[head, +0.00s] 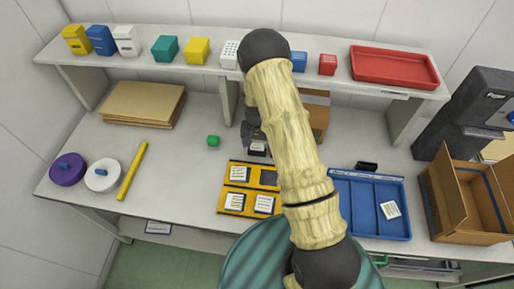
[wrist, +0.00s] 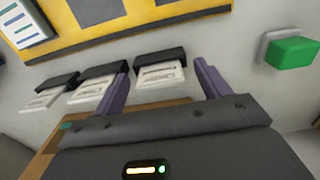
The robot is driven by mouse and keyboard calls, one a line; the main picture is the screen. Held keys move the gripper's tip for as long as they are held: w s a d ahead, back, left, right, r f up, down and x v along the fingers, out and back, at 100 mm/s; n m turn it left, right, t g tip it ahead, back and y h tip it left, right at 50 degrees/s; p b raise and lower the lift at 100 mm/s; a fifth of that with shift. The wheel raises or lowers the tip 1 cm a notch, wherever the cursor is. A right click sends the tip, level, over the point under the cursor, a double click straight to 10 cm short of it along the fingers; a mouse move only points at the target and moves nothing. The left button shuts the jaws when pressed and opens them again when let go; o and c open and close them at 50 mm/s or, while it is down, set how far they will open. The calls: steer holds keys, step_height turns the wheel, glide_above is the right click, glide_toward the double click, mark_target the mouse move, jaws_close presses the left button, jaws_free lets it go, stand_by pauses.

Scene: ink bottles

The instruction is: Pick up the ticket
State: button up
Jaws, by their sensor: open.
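A white card with printed lines, likely the ticket (head: 390,209), lies in the blue tray (head: 345,228) at the right. Similar lined cards (head: 264,204) lie on the yellow board (head: 223,199) in the middle; one card also shows in the wrist view (wrist: 27,20). My gripper (wrist: 162,63) is open, its two purple fingers apart over the bench behind the yellow board. My arm hides part of the board.
A green block (head: 213,141) is left of my gripper. Cardboard sheets (head: 142,104), a yellow rod (head: 132,171) and round lids (head: 103,175) lie left. A cardboard box (head: 466,205) stands right. A shelf (head: 140,66) runs behind.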

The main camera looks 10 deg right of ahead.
steer(key=c, duration=1)
steer(key=shift+r, duration=0.1)
step_height(320, 180, up, 10)
steer(key=b, duration=0.3)
stand_by(0.5)
